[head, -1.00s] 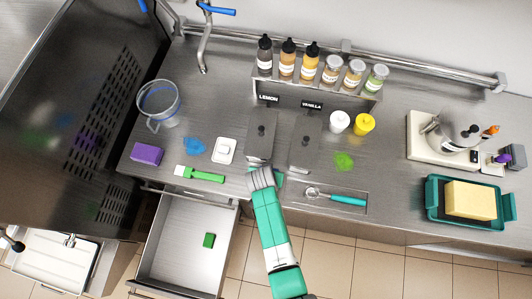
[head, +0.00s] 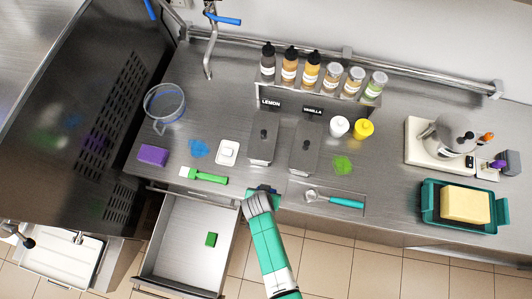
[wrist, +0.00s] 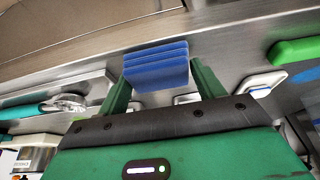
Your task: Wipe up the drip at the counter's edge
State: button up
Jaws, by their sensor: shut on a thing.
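My gripper (head: 262,191) is at the counter's front edge, below the two grey lidded tubs. In the wrist view its green fingers (wrist: 160,78) are shut on a folded blue cloth (wrist: 157,66), seen as stacked layers. A blue spill (head: 198,148) lies on the steel counter (head: 225,120) beside a white square dish. A lime-green spill (head: 343,165) lies right of the tubs. I cannot make out a separate drip at the edge; my gripper and the cloth cover part of it. Whether the cloth touches the counter is unclear.
A green-handled brush (head: 205,176) and a scoop (head: 335,200) lie either side of my gripper near the edge. An open drawer (head: 185,245) juts out below left, with a green block (head: 211,239) inside. A teal tray (head: 430,205) holds a yellow sponge (head: 465,205) at right.

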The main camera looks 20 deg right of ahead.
notch_tip(320, 180, up, 4)
jog(key=shift+f+p, duration=0.1)
jog(key=shift+p, duration=0.8)
jog(key=shift+w+r, duration=0.1)
jog(key=shift+r, duration=2.15)
jog(key=w+a+r+n+y, duration=0.1)
jog(key=a+r+n, duration=0.2)
jog(key=r, duration=0.6)
jog(key=w+a+r+n+y, duration=0.1)
jog(key=w+a+r+n, duration=0.1)
jog(key=a+r+n, duration=0.2)
notch_tip(320, 180, up, 6)
jog(key=a, duration=0.3)
jog(key=shift+w+f+t+y, duration=0.2)
jog(key=shift+t+y, duration=0.1)
jog(key=shift+t, duration=0.1)
